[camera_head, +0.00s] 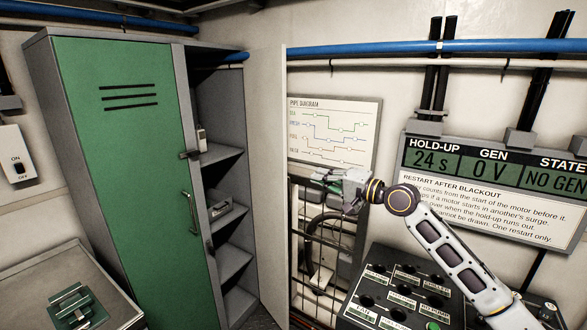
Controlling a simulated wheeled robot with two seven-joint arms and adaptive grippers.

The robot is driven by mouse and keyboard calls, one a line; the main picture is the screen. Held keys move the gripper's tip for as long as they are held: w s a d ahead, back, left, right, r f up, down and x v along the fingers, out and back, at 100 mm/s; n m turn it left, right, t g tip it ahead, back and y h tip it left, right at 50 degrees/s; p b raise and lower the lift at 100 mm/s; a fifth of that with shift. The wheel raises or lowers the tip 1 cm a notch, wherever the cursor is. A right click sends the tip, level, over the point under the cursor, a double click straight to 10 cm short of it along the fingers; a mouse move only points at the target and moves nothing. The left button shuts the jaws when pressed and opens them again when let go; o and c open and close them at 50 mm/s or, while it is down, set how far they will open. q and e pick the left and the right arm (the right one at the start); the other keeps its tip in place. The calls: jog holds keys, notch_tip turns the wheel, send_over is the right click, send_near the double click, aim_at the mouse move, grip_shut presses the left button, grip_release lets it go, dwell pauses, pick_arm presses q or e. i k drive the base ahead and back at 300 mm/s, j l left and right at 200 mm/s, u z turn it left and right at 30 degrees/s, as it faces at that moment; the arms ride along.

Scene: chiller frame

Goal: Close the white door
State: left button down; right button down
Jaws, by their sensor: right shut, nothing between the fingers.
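The white door (268,150) stands open at the right side of the locker, seen at a steep angle as a tall narrow panel. The locker's shelved compartment (228,110) is open to view on its left. My right arm comes in from the lower right. My right gripper (318,178) is shut and empty, pointing left, just right of the door's edge in the picture. I see a gap between them in the picture, but cannot tell the depth. My left gripper is not in view.
The green door (125,180) of the locker is shut. Small items sit on the shelves, one a grey device (220,210). A control panel (372,318) lies below my right arm. A dark metal rack (318,255) stands behind the gripper. A grey bench (30,290) is at lower left.

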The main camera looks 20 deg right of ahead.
aim_at(265, 71)
jog(key=i+l, duration=0.3)
jog(key=i, duration=0.15)
jog(key=i+l, duration=0.35)
jog(key=i, duration=0.1)
